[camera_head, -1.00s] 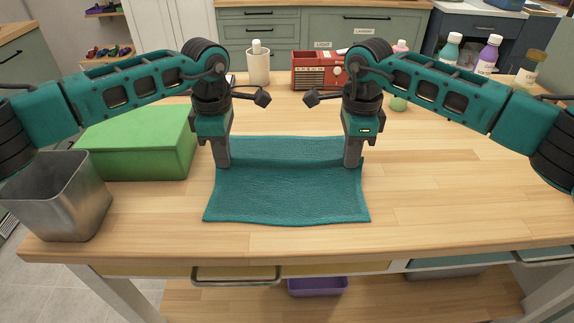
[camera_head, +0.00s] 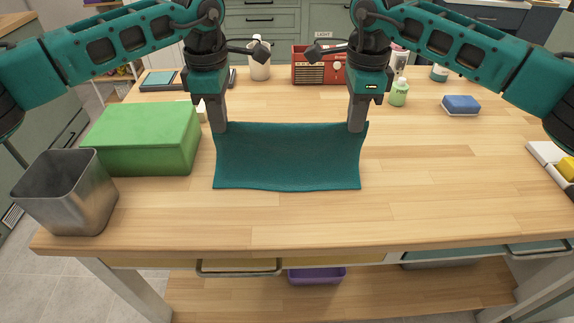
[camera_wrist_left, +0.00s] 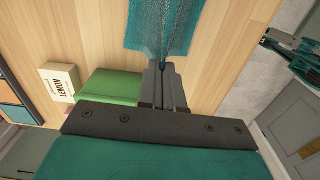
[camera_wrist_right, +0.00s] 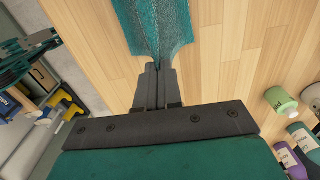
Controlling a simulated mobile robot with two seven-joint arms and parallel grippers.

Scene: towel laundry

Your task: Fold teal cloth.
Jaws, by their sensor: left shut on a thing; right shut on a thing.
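The teal cloth (camera_head: 288,158) hangs from its two far corners, held up between my grippers, with its near edge low at or close to the tabletop. My left gripper (camera_head: 219,128) is shut on the cloth's far left corner. My right gripper (camera_head: 356,128) is shut on its far right corner. In the left wrist view the cloth (camera_wrist_left: 163,28) runs away from the closed fingertips (camera_wrist_left: 164,66). In the right wrist view the cloth (camera_wrist_right: 155,25) is pinched and gathered at the fingertips (camera_wrist_right: 156,66). Whether the near edge touches the table cannot be told.
A green box (camera_head: 142,140) and a metal bin (camera_head: 62,195) stand left of the cloth. The wooden table (camera_head: 300,220) in front is clear.

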